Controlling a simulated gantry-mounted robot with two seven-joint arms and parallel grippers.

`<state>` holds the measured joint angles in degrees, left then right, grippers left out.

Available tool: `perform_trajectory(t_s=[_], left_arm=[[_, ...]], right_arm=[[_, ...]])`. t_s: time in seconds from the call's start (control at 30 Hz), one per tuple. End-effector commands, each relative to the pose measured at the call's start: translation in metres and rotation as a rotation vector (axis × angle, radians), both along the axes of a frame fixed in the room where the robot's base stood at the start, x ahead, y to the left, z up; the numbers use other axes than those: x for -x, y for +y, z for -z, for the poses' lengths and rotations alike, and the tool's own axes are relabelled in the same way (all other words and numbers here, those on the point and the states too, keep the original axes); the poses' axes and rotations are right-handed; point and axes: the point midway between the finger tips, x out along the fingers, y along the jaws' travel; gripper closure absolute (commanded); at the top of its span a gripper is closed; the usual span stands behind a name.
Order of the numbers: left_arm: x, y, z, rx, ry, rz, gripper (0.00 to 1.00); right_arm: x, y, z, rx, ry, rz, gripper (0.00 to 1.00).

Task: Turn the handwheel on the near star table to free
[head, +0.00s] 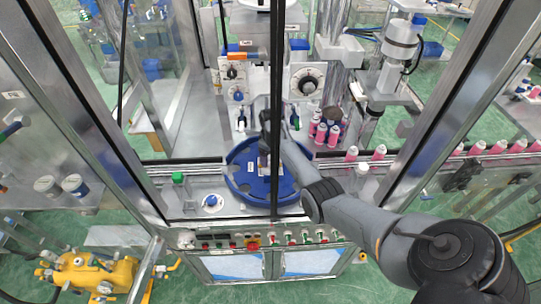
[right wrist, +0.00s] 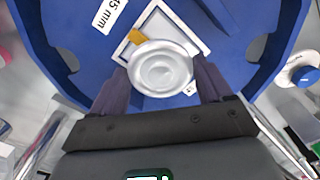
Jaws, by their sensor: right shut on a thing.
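The near star table is the blue disc (head: 240,180) behind the machine's front frame in the head view. In the right wrist view its blue top (right wrist: 75,25) fills the upper part and carries a label ending in "5 mm". A pale round handwheel (right wrist: 160,68) sits over a white square plate with a yellow pointer. My right gripper (right wrist: 163,75) reaches down over it, one dark finger on each side, shut on the handwheel. In the head view a dark post partly covers my right gripper and the handwheel. My left gripper is not in view.
Pink bottles (head: 325,130) stand right of the star table, with more along the conveyor (head: 480,150). Dial units (head: 306,82) sit behind. A button panel (head: 265,238) runs along the front.

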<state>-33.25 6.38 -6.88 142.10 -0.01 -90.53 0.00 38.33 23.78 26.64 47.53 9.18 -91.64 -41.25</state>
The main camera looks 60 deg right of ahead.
Motion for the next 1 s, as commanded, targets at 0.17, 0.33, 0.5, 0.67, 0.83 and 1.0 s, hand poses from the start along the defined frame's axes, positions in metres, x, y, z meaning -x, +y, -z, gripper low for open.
perform_trajectory(t_s=[0.17,0.33,0.5,0.67,0.83,1.0], left_arm=[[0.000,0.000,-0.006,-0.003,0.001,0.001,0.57],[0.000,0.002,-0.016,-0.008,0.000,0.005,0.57],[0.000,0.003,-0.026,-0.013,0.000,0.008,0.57],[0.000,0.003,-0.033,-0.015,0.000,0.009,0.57],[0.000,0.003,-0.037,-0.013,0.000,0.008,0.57],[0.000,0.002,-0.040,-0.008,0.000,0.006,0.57]], right_arm=[[0.000,0.000,-0.002,-0.001,0.001,-0.051,0.52],[0.000,0.000,-0.003,-0.002,0.002,-0.150,0.52],[0.000,-0.001,-0.004,-0.002,0.002,-0.287,0.52],[0.000,-0.001,-0.003,-0.002,0.001,-0.429,0.52],[0.000,-0.002,-0.002,-0.001,0.002,-0.563,0.52],[0.000,-0.001,-0.002,-0.002,0.001,-0.670,0.52]])
